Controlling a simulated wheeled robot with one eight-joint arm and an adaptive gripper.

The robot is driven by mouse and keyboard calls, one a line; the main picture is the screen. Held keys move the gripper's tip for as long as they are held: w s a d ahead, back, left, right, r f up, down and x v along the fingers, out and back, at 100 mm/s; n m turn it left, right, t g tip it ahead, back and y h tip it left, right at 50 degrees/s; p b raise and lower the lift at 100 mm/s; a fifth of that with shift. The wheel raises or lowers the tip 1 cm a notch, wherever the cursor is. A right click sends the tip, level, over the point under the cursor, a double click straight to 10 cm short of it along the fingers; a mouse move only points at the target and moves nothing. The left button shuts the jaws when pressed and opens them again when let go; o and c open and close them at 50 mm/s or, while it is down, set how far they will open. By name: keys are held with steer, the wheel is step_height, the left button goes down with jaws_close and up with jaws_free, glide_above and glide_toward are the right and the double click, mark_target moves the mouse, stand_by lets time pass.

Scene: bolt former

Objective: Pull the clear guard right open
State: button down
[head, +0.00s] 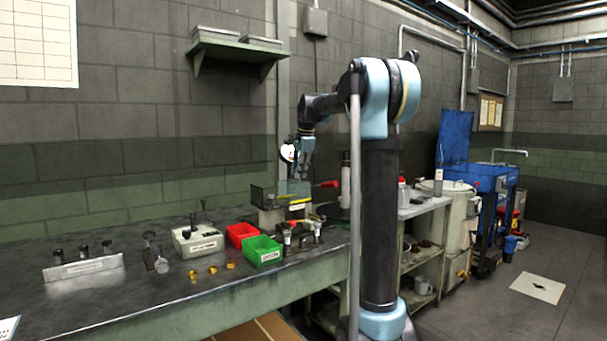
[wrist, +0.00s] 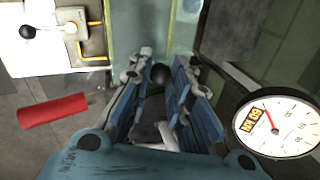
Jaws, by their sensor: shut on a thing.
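The clear guard (head: 293,187) is a faint greenish see-through panel on the small bolt former (head: 272,215) at the right end of the bench. In the wrist view its pale see-through panel (wrist: 137,28) stands at the top middle. My gripper (head: 303,177) is at the guard, seen from the side in the head view. In the wrist view my gripper's blue fingers (wrist: 162,82) are closed around a dark round knob (wrist: 160,73) that sits between their tips by the guard. How the knob joins the guard is partly hidden by the fingers.
A red handle (wrist: 53,110) and a round dial gauge (wrist: 279,124) flank my gripper. A box with yellow pipes (wrist: 91,35) is at upper left. Red (head: 241,234) and green (head: 262,251) bins stand left of the machine. A shelf (head: 238,50) hangs above.

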steer(key=shift+w+d, duration=0.15)
steer(key=shift+w, duration=0.05)
steer(key=c, duration=1.4)
jaws_free()
steer(key=shift+d, duration=0.1)
steer(key=shift+c, duration=0.2)
steer(key=shift+s+r, duration=0.15)
steer(key=shift+r, duration=0.1)
steer(key=v, duration=1.1)
steer(key=shift+r, duration=0.15)
steer(key=shift+s, duration=0.1)
